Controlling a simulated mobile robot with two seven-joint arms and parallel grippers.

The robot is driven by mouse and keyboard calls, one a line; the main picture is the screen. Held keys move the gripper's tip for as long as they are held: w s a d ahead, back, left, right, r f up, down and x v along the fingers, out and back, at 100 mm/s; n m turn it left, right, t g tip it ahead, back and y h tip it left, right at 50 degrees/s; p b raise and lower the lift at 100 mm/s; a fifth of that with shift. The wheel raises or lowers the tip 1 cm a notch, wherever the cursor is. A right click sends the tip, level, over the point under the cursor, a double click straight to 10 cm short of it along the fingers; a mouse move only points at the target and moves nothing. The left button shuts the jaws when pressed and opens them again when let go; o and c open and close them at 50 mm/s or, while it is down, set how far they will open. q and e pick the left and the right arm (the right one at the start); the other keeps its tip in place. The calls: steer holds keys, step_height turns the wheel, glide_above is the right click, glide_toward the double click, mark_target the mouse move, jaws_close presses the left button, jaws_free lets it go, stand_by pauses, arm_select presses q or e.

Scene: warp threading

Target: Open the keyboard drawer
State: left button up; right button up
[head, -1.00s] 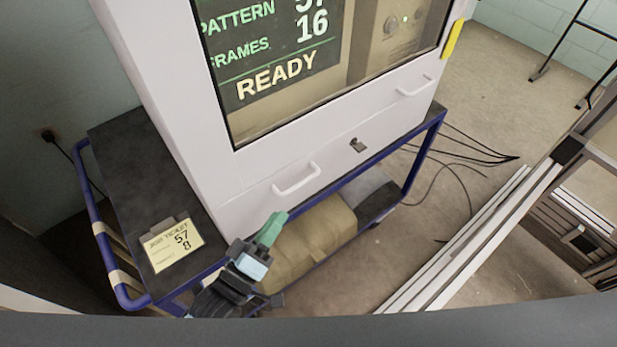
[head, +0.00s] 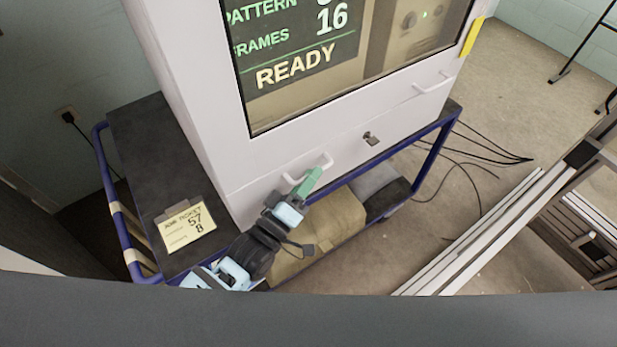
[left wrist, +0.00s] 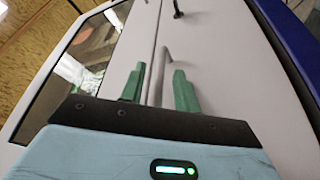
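The keyboard drawer (head: 350,155) is the white front panel below the screen of a white cabinet, and it looks shut. It has a left handle (head: 327,160), a right handle (head: 434,86) and a key lock (head: 371,138) between them. My left gripper (head: 308,182) has green fingertips at the left handle, partly covering it. In the left wrist view the gripper (left wrist: 160,88) is open, and the handle's bar (left wrist: 165,60) shows between its fingers; contact cannot be told. The lock (left wrist: 177,8) shows at the top there. My right gripper is not in view.
The cabinet stands on a blue-framed cart (head: 437,150) with a dark top (head: 150,140) and a job ticket (head: 186,224). A tan bundle (head: 318,245) lies on its lower shelf. Cables (head: 480,150) and pale metal bars (head: 480,235) lie on the right.

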arm_select(q)
steer(key=shift+c, duration=0.2)
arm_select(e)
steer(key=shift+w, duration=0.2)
arm_select(q)
jaws_close()
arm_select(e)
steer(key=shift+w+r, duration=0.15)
arm_select(q)
steer(key=shift+s+d+f, duration=0.1)
steer(key=shift+d, duration=0.05)
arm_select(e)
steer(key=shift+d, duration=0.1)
